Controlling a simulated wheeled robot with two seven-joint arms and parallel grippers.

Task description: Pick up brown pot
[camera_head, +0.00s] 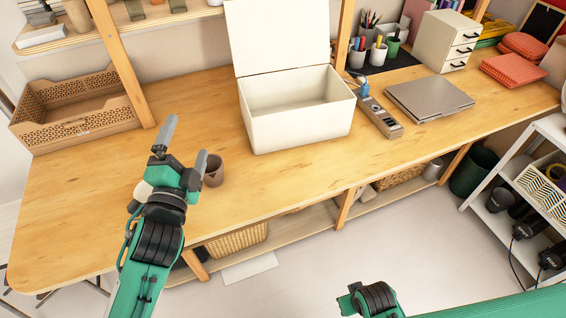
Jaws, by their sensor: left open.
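The brown pot (214,170) is a small cup-shaped pot standing upright on the wooden table, left of the white box. My left gripper (185,143) is over the table just left of the pot. Its two grey fingers are spread apart with nothing between them. The right finger overlaps the pot's left side in the picture; I cannot tell whether it touches. My right arm shows only in part at the bottom edge, and its fingers are not in view.
An open white box (298,117) with its lid raised stands right of the pot. A power strip (381,118) and a grey laptop (430,99) lie further right. A wooden crate (80,124) is at the far left. Wooden shelf posts rise behind. The table's front left is clear.

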